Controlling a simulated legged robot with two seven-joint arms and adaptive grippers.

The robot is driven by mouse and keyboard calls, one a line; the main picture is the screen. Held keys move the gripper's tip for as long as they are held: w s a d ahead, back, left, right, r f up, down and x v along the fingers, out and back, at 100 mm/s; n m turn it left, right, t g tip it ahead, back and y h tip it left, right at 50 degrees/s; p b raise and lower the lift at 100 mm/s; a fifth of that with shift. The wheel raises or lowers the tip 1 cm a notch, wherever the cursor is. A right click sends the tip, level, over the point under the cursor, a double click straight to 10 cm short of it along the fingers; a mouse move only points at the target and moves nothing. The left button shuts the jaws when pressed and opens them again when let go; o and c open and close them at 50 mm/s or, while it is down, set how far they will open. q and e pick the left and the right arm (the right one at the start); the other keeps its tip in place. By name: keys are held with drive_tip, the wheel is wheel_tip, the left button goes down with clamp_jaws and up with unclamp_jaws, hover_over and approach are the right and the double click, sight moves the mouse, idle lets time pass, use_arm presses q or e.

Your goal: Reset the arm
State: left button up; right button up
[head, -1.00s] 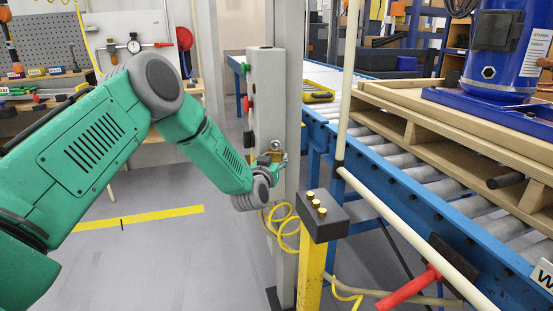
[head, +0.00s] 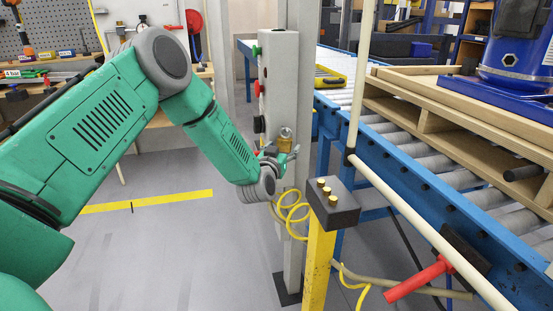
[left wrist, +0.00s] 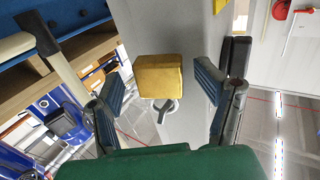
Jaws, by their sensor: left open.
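My left arm reaches in from the left of the head view to a grey control post (head: 279,90). A brass padlock (head: 285,141) hangs on the post. My left gripper (head: 283,155) is just below and in front of it, partly hidden by my wrist. In the left wrist view the padlock (left wrist: 160,76) shows as a yellow block with a grey shackle or ring under it. The open fingers (left wrist: 165,90) stand on either side with gaps to it. My right gripper is not in view.
A yellow stand with a dark box and brass knobs (head: 333,203) stands right of the gripper. A blue roller conveyor (head: 400,160) carries a wooden pallet (head: 460,110) and a blue compressor. A workbench stands behind left.

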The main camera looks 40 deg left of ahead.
use_arm(q)
drive_tip(key=v, duration=1)
drive_tip(key=s+d+f+m+g+h, duration=0.2)
drive_tip(key=s+d+f+g+h, duration=0.15)
drive_tip(key=s+d+f, duration=0.45)
drive_tip(key=s+d+f+m+g+h, duration=0.15)
drive_tip(key=s+d+f+g, duration=0.35)
drive_tip(key=f, duration=0.6)
drive_tip(key=s+f+g, duration=0.3)
drive_tip(key=s+g, duration=0.1)
drive_tip(key=s, duration=0.8)
drive_tip(key=s+f+g, duration=0.4)
drive_tip(key=s, duration=0.9)
drive_tip(key=shift+s+f, duration=0.25)
drive_tip(key=shift+s, duration=0.05)
drive_tip(key=shift+w+m, duration=0.15)
drive_tip(key=shift+m, duration=0.1)
